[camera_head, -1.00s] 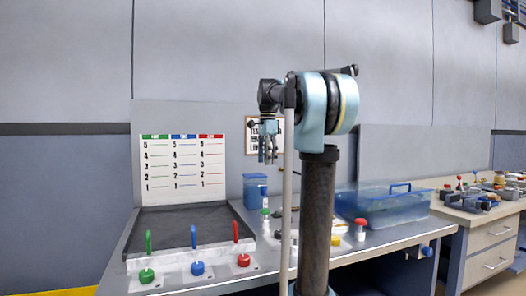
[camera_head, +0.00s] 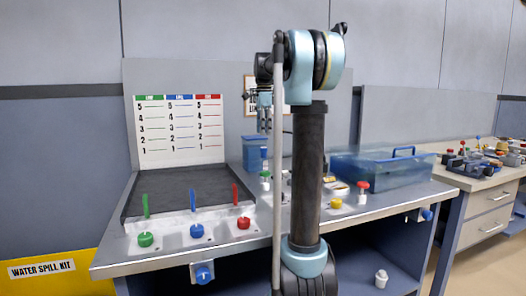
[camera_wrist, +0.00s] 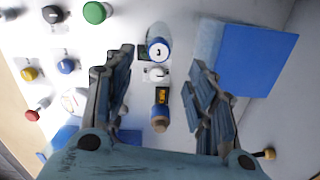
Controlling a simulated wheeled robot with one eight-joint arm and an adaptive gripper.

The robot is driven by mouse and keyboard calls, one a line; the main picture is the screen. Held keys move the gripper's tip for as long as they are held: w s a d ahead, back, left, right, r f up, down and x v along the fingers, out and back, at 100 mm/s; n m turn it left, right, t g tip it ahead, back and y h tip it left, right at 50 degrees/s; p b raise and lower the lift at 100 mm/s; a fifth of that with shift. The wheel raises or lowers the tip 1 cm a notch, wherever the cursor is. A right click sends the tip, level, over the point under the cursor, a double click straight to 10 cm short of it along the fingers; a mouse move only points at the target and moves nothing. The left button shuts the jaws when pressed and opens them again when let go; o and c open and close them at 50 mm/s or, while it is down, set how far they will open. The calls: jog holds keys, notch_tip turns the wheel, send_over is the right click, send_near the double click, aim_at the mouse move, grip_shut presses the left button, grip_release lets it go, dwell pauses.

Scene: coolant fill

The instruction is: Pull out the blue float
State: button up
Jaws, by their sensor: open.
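A thin blue upright stick, apparently the blue float (camera_head: 194,199), stands at the front of the dark tray between a green stick (camera_head: 145,205) and a red stick (camera_head: 235,193). A round blue knob (camera_head: 196,231) is just in front of it. My gripper (camera_head: 264,125) hangs high to the right of the sticks, near the chart board and above the blue container. In the wrist view my gripper (camera_wrist: 160,62) has its fingers wide apart with nothing held between them. I cannot make out the blue stick in the wrist view.
A numbered chart (camera_head: 180,130) stands behind the dark tray (camera_head: 180,180). A blue container (camera_head: 255,153) and a clear blue box (camera_head: 385,178) stand on the bench. Green (camera_head: 146,239) and red (camera_head: 243,222) knobs flank the blue one. A yellow spill kit (camera_head: 45,270) is at lower left.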

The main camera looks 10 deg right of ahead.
aim_at(264, 149)
notch_tip(264, 149, down, 9)
jog(key=shift+f, duration=0.1)
dwell(0.4)
jog(key=c, duration=1.1)
jog(key=shift+o, duration=1.3)
jog(key=shift+c, duration=0.7)
jog(key=shift+r, duration=0.4)
jog(key=shift+r, duration=2.4)
